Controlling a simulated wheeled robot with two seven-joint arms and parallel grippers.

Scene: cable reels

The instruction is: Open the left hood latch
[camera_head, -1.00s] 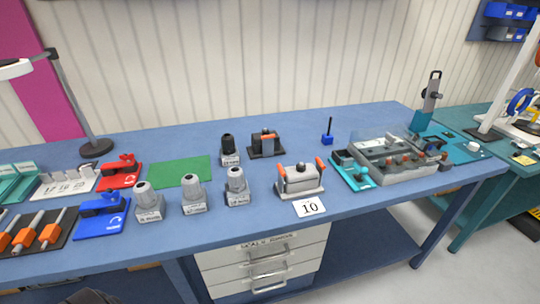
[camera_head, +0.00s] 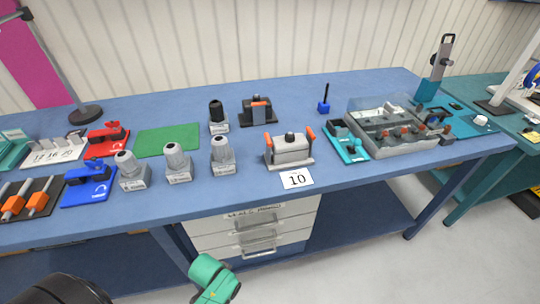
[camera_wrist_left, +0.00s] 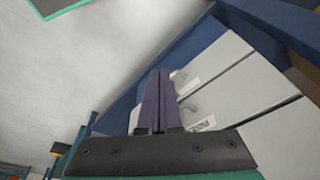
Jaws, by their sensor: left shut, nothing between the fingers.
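A grey connector hood (camera_head: 290,150) sits on a flat base on the blue bench, behind the card marked 10. Its orange left latch (camera_head: 268,142) stands upright at its left end, and its orange right latch (camera_head: 310,134) leans at the other end. My left gripper (camera_wrist_left: 159,80) shows in the left wrist view, its dark fingers together and empty. The bench's drawer fronts lie beyond the fingers, and the hood is not in that view. A teal part of my arm shows at the bottom of the head view, well below the hood. My right gripper is not visible.
Several grey connectors (camera_head: 178,163) stand left of the hood. A dark housing with an orange lever (camera_head: 258,110) is behind it. A teal fixture (camera_head: 349,143) and a grey tray (camera_head: 400,147) are to its right. The drawer unit (camera_head: 250,228) is under the bench.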

